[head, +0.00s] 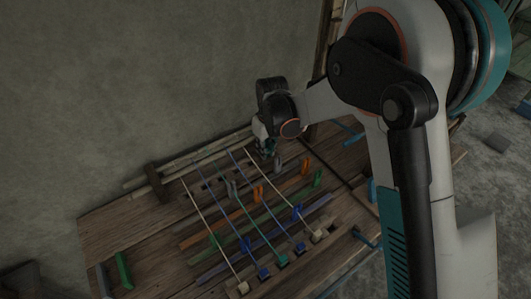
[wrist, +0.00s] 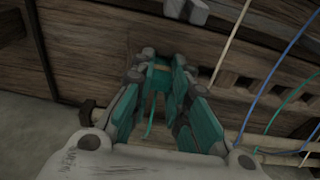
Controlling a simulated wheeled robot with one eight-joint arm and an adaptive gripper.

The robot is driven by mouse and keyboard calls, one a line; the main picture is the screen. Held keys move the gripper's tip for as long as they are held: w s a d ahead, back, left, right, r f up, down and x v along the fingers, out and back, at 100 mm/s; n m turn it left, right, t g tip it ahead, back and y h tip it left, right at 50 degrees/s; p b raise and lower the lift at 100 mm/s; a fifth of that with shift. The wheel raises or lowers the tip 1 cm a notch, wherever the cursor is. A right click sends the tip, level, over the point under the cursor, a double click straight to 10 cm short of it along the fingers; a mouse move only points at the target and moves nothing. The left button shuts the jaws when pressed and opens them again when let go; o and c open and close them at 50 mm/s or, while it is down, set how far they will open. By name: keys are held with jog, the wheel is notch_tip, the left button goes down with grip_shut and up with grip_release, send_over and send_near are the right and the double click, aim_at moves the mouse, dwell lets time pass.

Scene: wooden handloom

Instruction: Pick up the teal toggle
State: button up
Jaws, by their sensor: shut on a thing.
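My gripper (wrist: 164,58) reaches down over the far side of the wooden loom. Its teal-padded fingers are closed around a small teal piece, the teal toggle (wrist: 159,80), which shows between the fingertips in the wrist view. A thin teal cord (wrist: 151,122) hangs from it between the fingers. The fingers cover the toggle's sides. In the head view my gripper (head: 266,146) is small and dark at the loom's far edge, and the toggle is hard to make out there.
The loom's wooden bed (head: 150,215) carries stretched cords, with small blocks at their near ends, such as a teal block (head: 282,260). Orange pegs (head: 257,193), a grey peg (head: 278,163) and a green peg (head: 318,177) stand nearby. A wall (head: 120,90) rises behind.

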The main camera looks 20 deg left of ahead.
notch_tip(320, 180, up, 20)
jog(key=p, duration=0.6)
dwell(0.8)
